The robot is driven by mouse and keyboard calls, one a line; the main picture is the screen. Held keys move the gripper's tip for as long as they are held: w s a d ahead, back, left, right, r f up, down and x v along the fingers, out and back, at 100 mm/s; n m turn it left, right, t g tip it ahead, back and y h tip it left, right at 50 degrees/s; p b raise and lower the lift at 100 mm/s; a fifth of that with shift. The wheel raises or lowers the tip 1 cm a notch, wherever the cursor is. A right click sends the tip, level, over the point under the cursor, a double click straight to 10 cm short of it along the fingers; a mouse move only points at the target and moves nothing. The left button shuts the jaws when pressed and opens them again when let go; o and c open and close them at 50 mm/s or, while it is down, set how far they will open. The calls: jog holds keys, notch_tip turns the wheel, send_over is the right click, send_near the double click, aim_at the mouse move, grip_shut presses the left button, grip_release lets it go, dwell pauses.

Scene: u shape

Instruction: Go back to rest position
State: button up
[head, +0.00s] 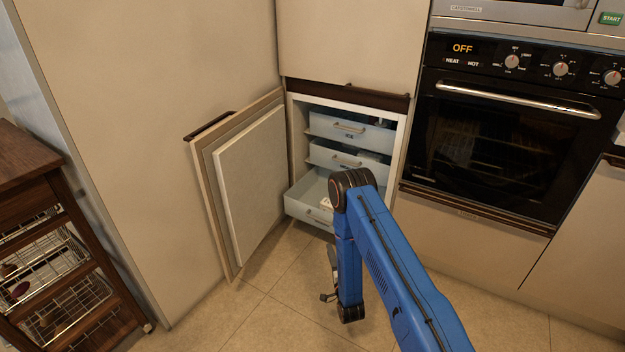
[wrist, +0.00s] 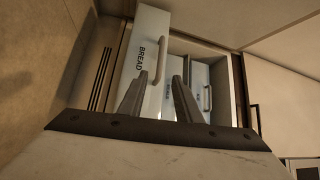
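My blue arm reaches down in front of an open cabinet (head: 297,150). In the head view the gripper end is low near the floor, mostly hidden behind my arm. The lowest drawer (head: 305,209) is pulled out, with a small pale item in it. In the wrist view a drawer front marked BREAD (wrist: 149,52) lies beyond the fingers; whether they touch it I cannot tell.
The cabinet door (head: 248,180) stands open to the left. Two upper drawers (head: 350,131) sit further in. An oven (head: 500,130) is at right, a dark wooden cart with wire baskets (head: 50,270) at left. Tiled floor (head: 265,315) is clear between the cart and my arm.

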jog(key=w+d+r+n+g, duration=0.1)
jog(key=w+r, duration=0.2)
jog(key=r, duration=0.3)
jog(key=w+r+n+g+h, duration=0.1)
jog(key=w+r, duration=0.1)
jog(key=r, duration=0.4)
jog(key=w+d+r+n+g, duration=0.1)
jog(key=w+r+g, duration=0.15)
jog(key=r, duration=0.45)
jog(key=s+d+r+n+g+h, duration=0.15)
jog(key=s+r, duration=0.25)
jog(key=r, duration=0.5)
jog(key=s+d+r+n+g+y, duration=0.1)
jog(key=s+d+r+n, duration=0.25)
jog(key=r, duration=0.55)
jog(key=s+d+r+n+g, duration=0.1)
jog(key=s+r, duration=0.3)
jog(key=s, duration=0.3)
jog(key=s+d+r+n+g+h, duration=0.1)
jog(key=s+r, duration=0.2)
jog(key=s, duration=0.3)
jog(key=s+d+r+n+g, duration=0.1)
jog(key=s+d+r+g, duration=0.1)
jog(key=s+r, duration=0.35)
jog(key=s+d+n+g, duration=0.2)
jog(key=s+n+g, duration=0.1)
jog(key=s, duration=2.7)
jog(key=shift+s+d+r+n+g, duration=0.25)
jog(key=shift+r+n+g, duration=0.05)
jog(key=shift+r, duration=0.05)
